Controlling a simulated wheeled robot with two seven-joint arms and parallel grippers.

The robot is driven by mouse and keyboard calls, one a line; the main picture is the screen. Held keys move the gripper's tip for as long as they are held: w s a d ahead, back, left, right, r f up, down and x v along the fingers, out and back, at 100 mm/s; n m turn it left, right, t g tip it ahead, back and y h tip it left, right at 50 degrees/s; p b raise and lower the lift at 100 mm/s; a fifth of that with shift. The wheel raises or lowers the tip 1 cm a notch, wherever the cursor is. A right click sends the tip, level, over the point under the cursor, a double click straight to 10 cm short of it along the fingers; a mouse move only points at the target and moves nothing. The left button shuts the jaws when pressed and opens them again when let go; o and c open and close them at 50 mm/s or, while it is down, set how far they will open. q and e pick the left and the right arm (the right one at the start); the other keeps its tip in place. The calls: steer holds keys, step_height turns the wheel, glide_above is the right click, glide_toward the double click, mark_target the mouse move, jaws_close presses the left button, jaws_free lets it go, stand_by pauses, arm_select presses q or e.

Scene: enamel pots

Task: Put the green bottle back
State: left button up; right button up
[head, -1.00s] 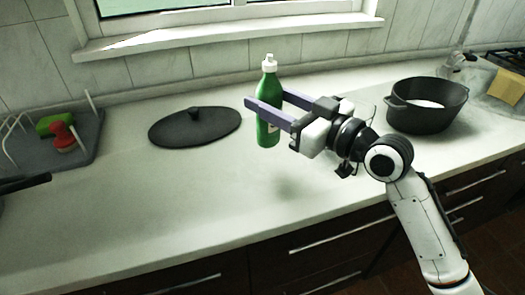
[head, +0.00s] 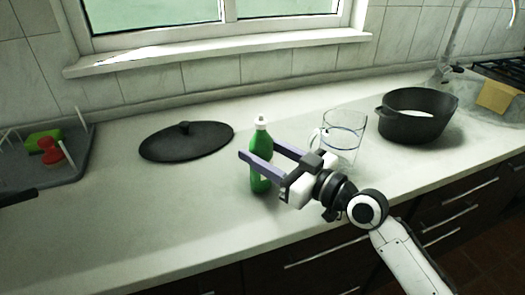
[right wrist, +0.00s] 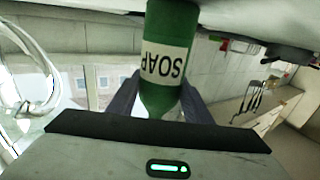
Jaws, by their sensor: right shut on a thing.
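The green bottle (head: 260,172) with a white cap is upright in my right gripper (head: 259,150). The purple fingers are shut around its upper body. It is over the middle of the counter, between the black lid and the glass jug. I cannot tell whether its base touches the counter. In the right wrist view the bottle (right wrist: 165,95) is between the fingers, its white SOAP label upside down. My left gripper is not in view.
A black lid (head: 186,142) lies left of the bottle on the counter (head: 130,225). A clear glass jug (head: 342,135) stands just behind my right gripper, with a black pot (head: 417,118) beyond. A grey rack (head: 75,165) with a green sponge is at the left. The counter's front is clear.

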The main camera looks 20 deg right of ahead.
steer(key=o, duration=1.3)
steer(key=shift+c, duration=0.2)
steer(key=shift+r, duration=0.1)
steer(key=shift+s+d, duration=0.2)
steer(key=shift+s, duration=0.1)
steer(key=b+v, duration=0.2)
steer(key=v, duration=0.9)
steer(key=shift+b, duration=0.3)
steer(key=shift+s+d, duration=0.1)
steer(key=shift+s, duration=0.05)
